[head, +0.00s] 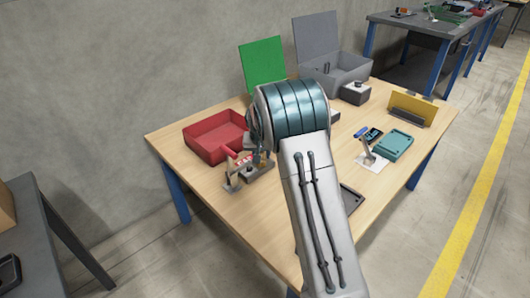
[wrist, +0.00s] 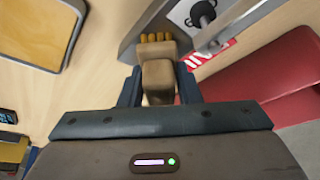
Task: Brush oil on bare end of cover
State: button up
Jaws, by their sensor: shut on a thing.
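My gripper (wrist: 158,88) is shut on a light brown block-shaped handle, which looks like the brush (wrist: 156,72). A row of yellow tufts, seemingly its bristles, shows just beyond the handle, close to a grey fixture (wrist: 131,46) with a metal bar and a dark knob. I cannot tell whether the tufts touch the fixture. In the head view my arm hides most of the gripper, near the grey fixture (head: 258,172) beside the red tray. A teal flat part (head: 393,145), perhaps the cover, lies at the table's right. Its bare end and any oil cannot be made out.
The red tray (head: 205,148) stands at the table's left; its wall also shows in the wrist view (wrist: 285,65). A green panel (head: 262,66) and an open grey box (head: 345,78) stand at the back. A yellow holder (head: 410,107) is at the right. My arm covers the table's middle.

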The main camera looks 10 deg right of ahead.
aim_at(254, 166)
jog(key=shift+s+a+f+b, duration=0.1)
jog(key=shift+s+a+b, duration=0.1)
jog(key=shift+s+a, duration=0.4)
jog(key=shift+s+a+b, duration=0.15)
jog(key=shift+s+a, duration=0.2)
jog(key=shift+a, duration=0.45)
jog(key=shift+a+f, duration=0.1)
jog(key=shift+a, duration=0.05)
jog(key=shift+c, duration=0.5)
jog(key=shift+w+d, duration=0.8)
jog(key=shift+d, duration=0.15)
jog(key=shift+c, duration=0.6)
jog(key=shift+w+d+p, duration=0.3)
jog(key=shift+d, duration=0.45)
grip_shut()
jog(key=shift+w+d, duration=0.4)
jog(key=shift+d, duration=0.3)
jog(key=shift+w+d, duration=0.4)
jog(key=shift+d, duration=0.25)
notch_tip(254, 166, up, 6)
jog(key=p, duration=0.4)
